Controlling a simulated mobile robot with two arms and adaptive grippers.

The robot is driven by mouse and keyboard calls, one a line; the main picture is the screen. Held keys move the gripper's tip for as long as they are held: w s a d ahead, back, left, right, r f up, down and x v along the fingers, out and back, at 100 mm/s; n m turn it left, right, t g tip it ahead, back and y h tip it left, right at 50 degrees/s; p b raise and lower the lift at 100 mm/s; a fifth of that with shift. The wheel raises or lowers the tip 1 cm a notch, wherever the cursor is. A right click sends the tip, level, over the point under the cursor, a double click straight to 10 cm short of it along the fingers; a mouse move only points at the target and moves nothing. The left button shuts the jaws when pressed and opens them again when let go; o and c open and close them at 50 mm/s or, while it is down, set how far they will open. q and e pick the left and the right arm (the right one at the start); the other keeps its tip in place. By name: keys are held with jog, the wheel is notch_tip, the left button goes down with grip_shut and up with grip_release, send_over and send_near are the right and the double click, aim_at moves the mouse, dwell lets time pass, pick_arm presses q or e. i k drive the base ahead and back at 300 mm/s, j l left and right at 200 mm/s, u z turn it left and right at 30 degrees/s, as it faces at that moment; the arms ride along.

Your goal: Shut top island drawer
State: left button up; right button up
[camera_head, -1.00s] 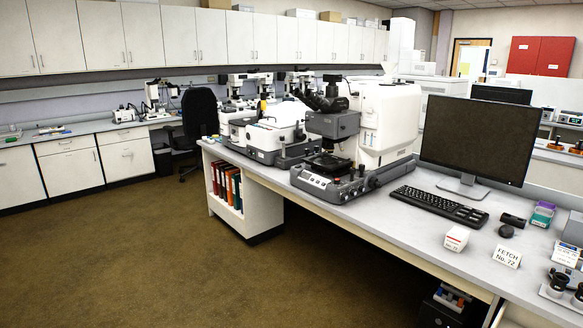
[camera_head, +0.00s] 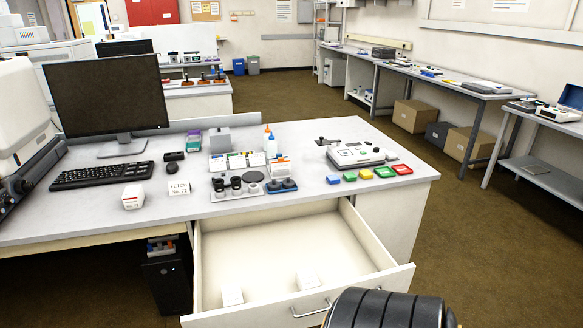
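The top island drawer (camera_head: 291,238) is pulled well out of the right end of the white island (camera_head: 395,215). Its front panel with a metal bar handle (camera_head: 310,311) faces me at the bottom of the view. Two small white boxes lie inside, one at the left (camera_head: 232,294) and one at the right (camera_head: 307,280). A dark ribbed, rounded part of my arm shows at the bottom edge, just right of the handle and partly in front of the drawer front. Neither gripper's fingers are in view.
The island top holds a monitor (camera_head: 107,88), a keyboard (camera_head: 103,175), a control unit (camera_head: 356,154) and colored trays (camera_head: 383,172). A black computer case (camera_head: 167,282) stands under the desk left of the drawer. Open brown floor (camera_head: 480,250) lies to the right; cardboard boxes (camera_head: 411,115) stand beyond.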

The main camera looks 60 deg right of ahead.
aim_at(264, 250)
jog(key=z, duration=2.25)
jog(key=j, duration=0.2)
